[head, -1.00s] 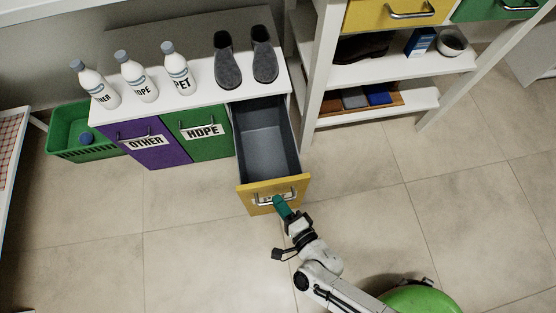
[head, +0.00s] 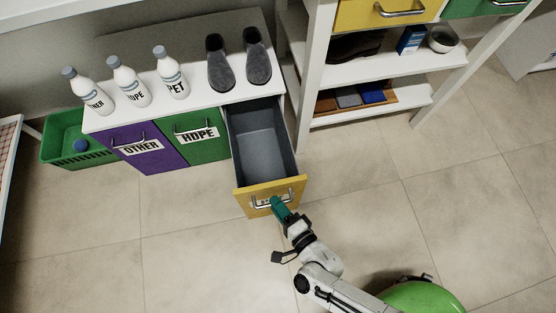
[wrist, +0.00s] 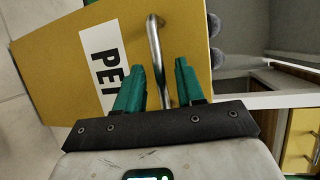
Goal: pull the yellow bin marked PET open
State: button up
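The yellow bin (head: 287,190) is a drawer at the right end of the white cabinet. It stands pulled far out, and its grey inside (head: 262,140) is empty. In the wrist view its yellow front (wrist: 60,75) carries a white label (wrist: 105,60) reading PET, partly hidden by a finger. A metal bar handle (wrist: 154,45) crosses the front. My gripper (head: 277,204) is at this handle. In the wrist view the green fingers (wrist: 160,72) stand apart on either side of the bar, with a visible gap to it.
A purple OTHER bin (head: 150,158) and a green HDPE bin (head: 205,150) are closed beside it. Bottles (head: 127,83) and grey slippers (head: 220,65) stand on the cabinet top. A green basket (head: 60,135) is at left, a white shelf (head: 390,70) at right. The front floor is clear.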

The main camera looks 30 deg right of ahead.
jog(key=a+p+v, duration=0.1)
jog(key=v, duration=0.9)
jog(key=shift+s+d, duration=0.3)
jog(key=shift+d, duration=0.2)
jog(key=shift+r, duration=0.1)
